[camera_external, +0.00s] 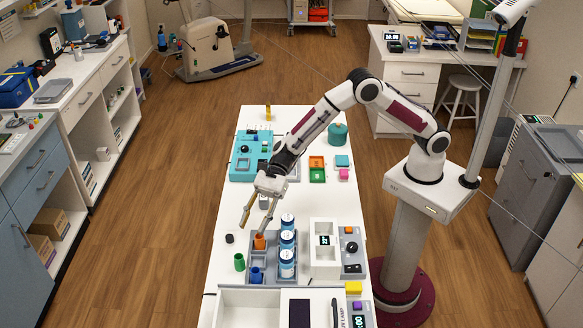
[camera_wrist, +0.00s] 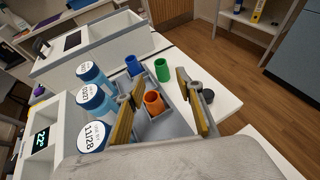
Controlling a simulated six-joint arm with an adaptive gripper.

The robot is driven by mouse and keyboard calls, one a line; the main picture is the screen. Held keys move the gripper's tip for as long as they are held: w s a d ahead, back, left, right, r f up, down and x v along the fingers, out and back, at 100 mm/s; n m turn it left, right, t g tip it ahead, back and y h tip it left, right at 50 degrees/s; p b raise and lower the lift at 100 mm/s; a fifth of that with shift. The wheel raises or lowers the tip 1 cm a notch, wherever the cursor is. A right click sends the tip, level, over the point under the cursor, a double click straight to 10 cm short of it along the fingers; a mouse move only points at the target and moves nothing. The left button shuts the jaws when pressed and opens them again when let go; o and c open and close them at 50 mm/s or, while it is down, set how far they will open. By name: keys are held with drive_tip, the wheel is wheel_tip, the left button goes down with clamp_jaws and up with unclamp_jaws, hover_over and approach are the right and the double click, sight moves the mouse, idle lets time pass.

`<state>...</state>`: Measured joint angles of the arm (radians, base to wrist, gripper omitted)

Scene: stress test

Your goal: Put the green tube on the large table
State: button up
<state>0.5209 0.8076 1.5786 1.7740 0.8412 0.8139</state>
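The green tube (camera_external: 239,261) stands upright on the white large table (camera_external: 337,205), just left of the grey tray (camera_external: 248,250). In the wrist view the green tube (camera_wrist: 162,70) shows beyond my fingers, outside the tray. My gripper (camera_external: 254,229) is open, its fingers pointing down over the tray's left part. In the wrist view my gripper (camera_wrist: 158,78) has its two yellowish fingers on either side of the orange tube (camera_wrist: 154,102), with gaps showing and nothing held. The orange tube stands in the tray; the blue tube (camera_external: 256,275) stands nearer the front.
Several blue-and-white labelled jars (camera_external: 287,240) stand in the tray's right part. A small black cap (camera_external: 229,239) lies left of the tray. A white device with a display (camera_external: 324,240) is at right. The table's left edge is close to the green tube.

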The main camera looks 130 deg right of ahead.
drive_tip(key=shift+s, duration=0.15)
drive_tip(key=shift+r, duration=0.15)
idle(0.5)
drive_tip(key=shift+s+a+r, duration=0.1)
drive_tip(key=shift+a+r, duration=0.05)
drive_tip(key=shift+a, duration=0.15)
drive_tip(key=s+a+r+n+g+y, duration=0.1)
drive_tip(key=s+a+r+n+g, duration=0.2)
drive_tip(key=s+a+r+n, duration=0.6)
drive_tip(key=s+a+r+n+g+y, duration=0.1)
drive_tip(key=s+a+r+n+g, duration=0.2)
drive_tip(key=s+a+r+n, duration=0.6)
drive_tip(key=s+f+n+h, duration=0.2)
drive_tip(key=s+n, duration=0.4)
drive_tip(key=s, duration=0.9)
drive_tip(key=s+f+n+g+h, duration=0.1)
drive_tip(key=s+f+n+h, duration=0.2)
drive_tip(key=s, duration=1.3)
drive_tip(key=n+h, duration=0.2)
drive_tip(key=n, duration=0.2)
drive_tip(key=shift+s+a+f+n, duration=0.15)
drive_tip(key=shift+a+n, duration=0.05)
drive_tip(key=shift+n, duration=0.1)
